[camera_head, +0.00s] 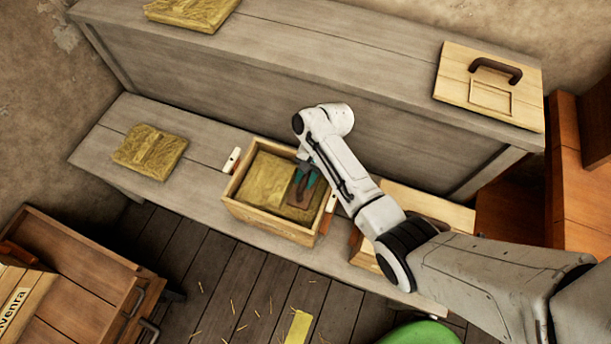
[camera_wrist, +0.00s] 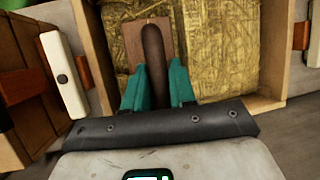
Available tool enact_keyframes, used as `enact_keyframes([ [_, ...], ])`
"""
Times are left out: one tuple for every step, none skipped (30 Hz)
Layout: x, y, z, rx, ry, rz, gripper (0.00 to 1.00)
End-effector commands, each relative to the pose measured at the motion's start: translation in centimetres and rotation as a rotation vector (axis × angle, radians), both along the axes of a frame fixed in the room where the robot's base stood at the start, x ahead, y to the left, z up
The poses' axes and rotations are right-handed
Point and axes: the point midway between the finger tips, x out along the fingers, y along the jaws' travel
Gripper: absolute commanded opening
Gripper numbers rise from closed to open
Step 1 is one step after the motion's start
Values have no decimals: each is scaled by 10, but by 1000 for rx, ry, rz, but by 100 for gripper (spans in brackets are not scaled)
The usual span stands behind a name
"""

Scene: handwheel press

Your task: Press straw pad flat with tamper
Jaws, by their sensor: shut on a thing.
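A straw pad (camera_head: 263,182) lies inside an open wooden box (camera_head: 268,226) on the low bench; its yellow straw also fills much of the wrist view (camera_wrist: 218,60). My gripper (camera_head: 308,180) is over the right part of the box. Its teal fingers (camera_wrist: 157,88) are shut on the dark handle of the tamper (camera_wrist: 153,50). The tamper's brown plate (camera_head: 301,192) is over the pad's right side, close to the box wall. I cannot tell whether the plate touches the straw. The plate's near part is hidden by my gripper in the wrist view.
Another straw pad (camera_head: 150,152) lies on the low bench (camera_head: 205,167) to the left, and one (camera_head: 193,10) on the upper shelf. A wooden panel with a dark handle (camera_head: 490,84) lies at the upper right. White latches (camera_head: 232,160) flank the box. A wooden chest (camera_head: 75,270) stands lower left.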

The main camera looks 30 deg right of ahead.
Motion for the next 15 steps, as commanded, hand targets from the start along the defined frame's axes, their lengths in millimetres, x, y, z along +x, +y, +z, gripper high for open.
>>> enact_keyframes([
  [0,0,0,0,-1,-1,0],
  [0,0,0,0,-1,-1,0],
  [0,0,0,1,-1,0,0],
  [0,0,0,0,-1,-1,0],
  [0,0,0,0,-1,-1,0],
  [0,0,-1,0,-1,-1,0],
  [0,0,-1,1,-1,0,0],
  [0,0,-2,0,-1,-1,0],
  [0,0,-2,0,-1,-1,0],
  [0,0,-2,0,-1,-1,0],
  [0,0,-3,0,-1,-1,0],
  [0,0,-3,0,-1,-1,0],
  [1,0,-3,0,-1,-1,0],
  [0,0,-4,0,-1,-1,0],
  [0,0,-4,0,-1,-1,0],
])
